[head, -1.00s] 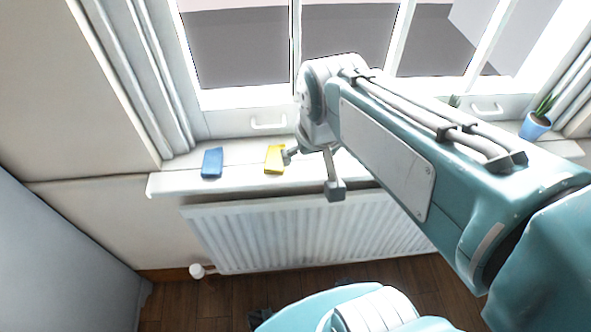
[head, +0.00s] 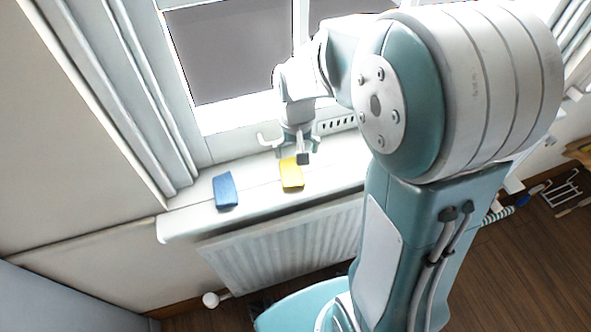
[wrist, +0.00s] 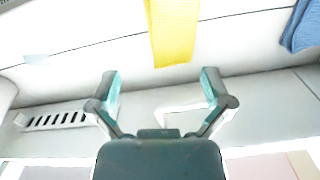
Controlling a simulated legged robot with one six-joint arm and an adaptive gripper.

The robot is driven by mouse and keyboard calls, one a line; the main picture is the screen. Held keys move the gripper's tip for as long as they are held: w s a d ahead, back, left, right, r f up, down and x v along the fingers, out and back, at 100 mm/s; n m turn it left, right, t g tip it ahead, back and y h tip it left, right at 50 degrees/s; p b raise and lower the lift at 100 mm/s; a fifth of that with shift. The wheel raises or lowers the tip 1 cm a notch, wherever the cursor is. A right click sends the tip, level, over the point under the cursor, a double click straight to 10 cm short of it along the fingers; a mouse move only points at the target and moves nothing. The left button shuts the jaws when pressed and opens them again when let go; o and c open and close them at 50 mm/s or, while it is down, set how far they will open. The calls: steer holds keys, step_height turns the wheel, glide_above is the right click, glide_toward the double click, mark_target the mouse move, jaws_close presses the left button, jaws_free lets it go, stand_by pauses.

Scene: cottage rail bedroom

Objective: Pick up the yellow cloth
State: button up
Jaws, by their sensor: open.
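The yellow cloth (head: 291,174) lies flat on the white windowsill (head: 262,190), to the right of a blue cloth (head: 225,191). My gripper (head: 291,155) is over the sill at the cloth's far end, on the window side. In the wrist view the yellow cloth (wrist: 173,32) is beyond the fingertips, roughly in line with the gap between them. My gripper (wrist: 160,78) is open with nothing between its fingers. The head view does not show clearly how high the fingers are above the cloth.
The window frame and a white handle (wrist: 186,106) are close to my gripper. A slotted vent (head: 338,122) is to its right. A radiator (head: 285,245) hangs below the sill. The blue cloth (wrist: 303,27) also shows in the wrist view.

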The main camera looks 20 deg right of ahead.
mark_target(290, 168)
steer(key=a+f, duration=0.2)
steer(key=f, duration=0.1)
steer(key=shift+s+a, duration=0.2)
steer(key=shift+s, duration=0.1)
step_height(290, 168, down, 2)
steer(key=shift+d+f, duration=0.1)
steer(key=shift+d, duration=0.05)
steer(key=shift+d+f, duration=0.25)
steer(key=shift+d, duration=0.3)
steer(key=shift+a, duration=0.2)
steer(key=c, duration=0.8)
steer(key=shift+a, duration=0.3)
steer(key=shift+c, duration=0.4)
